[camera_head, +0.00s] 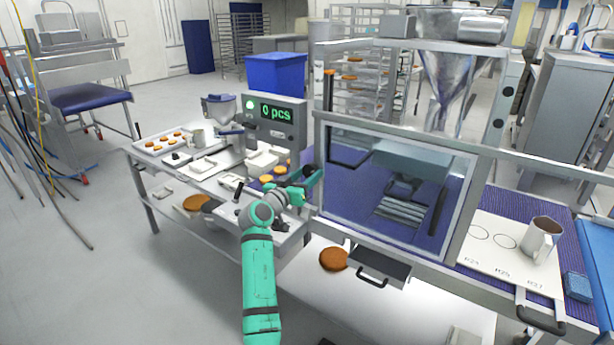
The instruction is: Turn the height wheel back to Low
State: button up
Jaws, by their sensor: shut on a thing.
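The height wheel (308,170) appears as a small dark round part at the left post of the guarded machine. My teal arm reaches up from the bottom of the view, and my gripper (316,178) is at the wheel, shut on it. The fingers cover part of the wheel. Its Low mark and its pointer cannot be made out at this size.
The machine's clear guard (390,190) stands just right of my gripper. A steel table (218,182) with trays and a counter display (276,112) is to the left. A white board (490,262) with a mug (541,240) lies at the right.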

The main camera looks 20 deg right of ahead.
jog(key=n, duration=0.7)
jog(key=shift+n+g, duration=0.4)
jog(key=n, duration=0.7)
jog(key=shift+n+g, duration=0.3)
jog(key=n, duration=0.3)
jog(key=shift+w+a, duration=0.1)
jog(key=n, duration=0.4)
jog(key=shift+n+h, duration=0.3)
jog(key=shift+n, duration=0.1)
jog(key=n, duration=0.4)
jog(key=shift+g, duration=0.3)
jog(key=shift+n+h, duration=0.4)
jog(key=shift+n, duration=1.3)
